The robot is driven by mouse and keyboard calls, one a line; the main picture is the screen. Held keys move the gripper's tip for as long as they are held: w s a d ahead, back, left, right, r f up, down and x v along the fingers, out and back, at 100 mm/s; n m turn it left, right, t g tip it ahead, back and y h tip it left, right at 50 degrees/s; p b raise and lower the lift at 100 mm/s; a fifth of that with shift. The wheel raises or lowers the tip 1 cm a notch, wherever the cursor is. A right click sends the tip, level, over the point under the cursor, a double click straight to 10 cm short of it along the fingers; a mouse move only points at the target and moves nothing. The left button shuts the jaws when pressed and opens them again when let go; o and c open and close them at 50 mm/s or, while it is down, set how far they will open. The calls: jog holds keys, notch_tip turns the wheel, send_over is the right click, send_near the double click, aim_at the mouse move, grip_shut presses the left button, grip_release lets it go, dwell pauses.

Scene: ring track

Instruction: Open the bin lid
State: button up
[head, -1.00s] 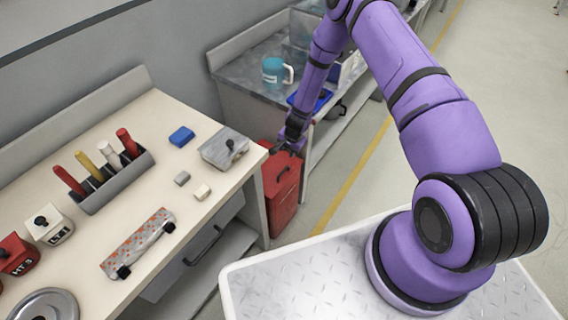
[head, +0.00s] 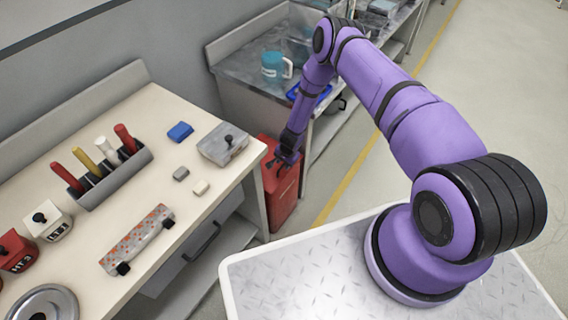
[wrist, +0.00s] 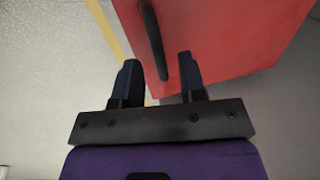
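The red bin (head: 284,196) stands on the floor in the gap between the two benches, partly hidden by my gripper. In the wrist view its red lid (wrist: 225,35) fills the upper right, with a dark bar handle (wrist: 152,38) on it. The lid looks shut. My gripper (head: 281,163) points down over the bin. The wrist view shows its two fingers (wrist: 158,62) apart with nothing clamped. The handle's near end appears between the fingertips; I cannot tell whether they touch it.
The cream bench (head: 210,198) at left holds a tool rack (head: 116,178), a skateboard-like object (head: 138,240) and small blocks. The grey bench (head: 235,72) behind holds a teal mug (head: 274,66) and a blue tray. Open floor with a yellow line lies to the right.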

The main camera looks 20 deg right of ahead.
jog(key=shift+f, duration=0.45)
grip_shut()
jog(key=shift+w+a+r, duration=0.1)
